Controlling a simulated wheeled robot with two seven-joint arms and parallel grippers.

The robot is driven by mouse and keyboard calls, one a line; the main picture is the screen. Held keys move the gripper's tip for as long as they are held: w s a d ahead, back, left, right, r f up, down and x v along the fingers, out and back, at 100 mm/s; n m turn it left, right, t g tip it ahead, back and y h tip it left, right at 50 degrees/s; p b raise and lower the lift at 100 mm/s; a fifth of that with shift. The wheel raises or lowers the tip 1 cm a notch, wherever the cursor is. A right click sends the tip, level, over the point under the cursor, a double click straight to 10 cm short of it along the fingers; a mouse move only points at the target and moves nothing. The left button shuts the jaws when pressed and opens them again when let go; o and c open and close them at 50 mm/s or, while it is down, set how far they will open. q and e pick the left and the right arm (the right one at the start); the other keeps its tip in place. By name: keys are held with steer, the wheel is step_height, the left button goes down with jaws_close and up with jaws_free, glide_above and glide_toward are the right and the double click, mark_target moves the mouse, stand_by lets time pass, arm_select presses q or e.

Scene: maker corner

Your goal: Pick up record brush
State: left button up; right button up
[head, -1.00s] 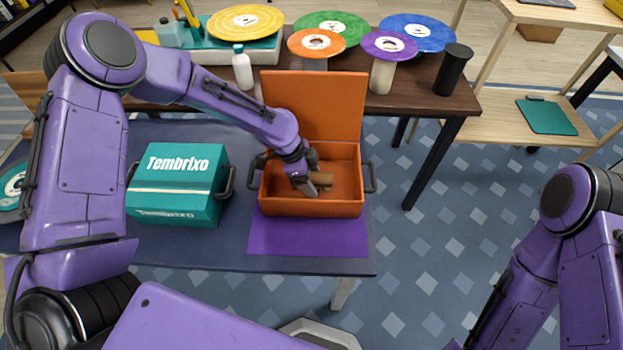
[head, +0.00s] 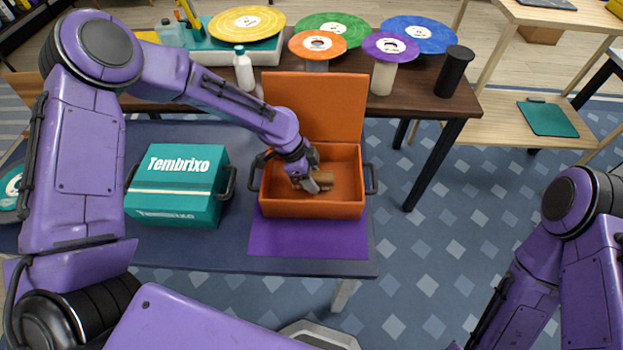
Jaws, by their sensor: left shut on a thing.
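The record brush (head: 327,177) is a small brown wooden piece inside the open orange box (head: 287,209). My left gripper (head: 317,182) reaches down into the box and is shut on the brush, low near the box floor. The gripper covers part of the brush. My right arm shows at the lower right, but its gripper is out of the picture.
The orange box stands open on a purple mat (head: 307,238), its lid up at the back. A closed teal box (head: 178,185) stands to its left. Behind is a dark table (head: 420,100) with records, a white bottle (head: 243,68) and a black cylinder (head: 454,71).

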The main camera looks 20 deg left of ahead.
arm_select(q)
steer(key=s+a+r, duration=0.3)
steer(key=r, duration=0.1)
steer(key=s+a+r, duration=0.3)
steer(key=r, duration=0.1)
steer(key=s+a+r, duration=0.3)
steer(key=s+r, duration=0.1)
steer(key=shift+s+a+r, duration=0.1)
steer(key=shift+a+r, duration=0.05)
steer(key=shift+a, duration=0.2)
steer(key=o, duration=0.5)
steer(key=c, duration=0.4)
steer(key=shift+o, duration=0.2)
